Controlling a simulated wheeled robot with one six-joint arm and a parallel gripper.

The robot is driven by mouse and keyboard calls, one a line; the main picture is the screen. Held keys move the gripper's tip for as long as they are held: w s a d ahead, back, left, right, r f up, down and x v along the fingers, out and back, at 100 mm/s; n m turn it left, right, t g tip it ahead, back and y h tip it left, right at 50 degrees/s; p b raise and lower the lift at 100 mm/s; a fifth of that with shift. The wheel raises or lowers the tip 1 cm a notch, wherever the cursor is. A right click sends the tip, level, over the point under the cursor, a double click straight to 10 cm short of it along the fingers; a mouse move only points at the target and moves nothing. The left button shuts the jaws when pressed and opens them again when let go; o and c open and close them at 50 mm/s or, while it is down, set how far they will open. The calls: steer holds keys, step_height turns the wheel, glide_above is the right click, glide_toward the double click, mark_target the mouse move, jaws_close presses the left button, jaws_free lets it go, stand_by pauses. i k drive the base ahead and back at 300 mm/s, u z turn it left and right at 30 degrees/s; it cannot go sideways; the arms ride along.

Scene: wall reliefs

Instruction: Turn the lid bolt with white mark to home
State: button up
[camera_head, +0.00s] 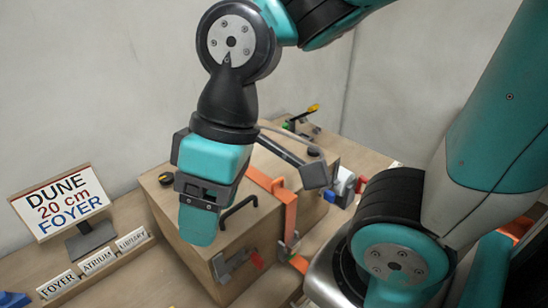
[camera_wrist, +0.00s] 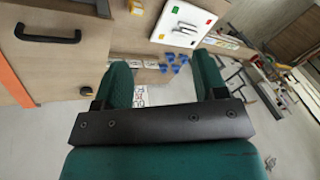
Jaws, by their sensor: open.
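A wooden box (camera_head: 200,245) stands below my gripper, with a lid crossed by an orange strap (camera_head: 284,205). A dark round knob (camera_head: 166,179) sits near the lid's left corner, and another dark round piece (camera_head: 314,151) near its far right corner. I cannot make out a white mark on either, so I cannot tell which is the lid bolt named. My gripper (camera_head: 200,215) hangs above the box's front left and hides part of the lid. In the wrist view my gripper (camera_wrist: 164,82) has its two teal fingers apart with nothing between them.
A black handle (camera_head: 238,211) and a metal latch (camera_head: 232,265) are on the box. A sign (camera_head: 60,205) and label cards (camera_head: 98,262) stand at left. A white panel (camera_wrist: 183,23) and blue pieces (camera_wrist: 180,62) show in the wrist view. A wall closes the back.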

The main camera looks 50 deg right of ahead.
mark_target(313, 153)
steer(key=z, duration=1.8)
steer(key=k, duration=0.3)
steer(key=u, duration=0.6)
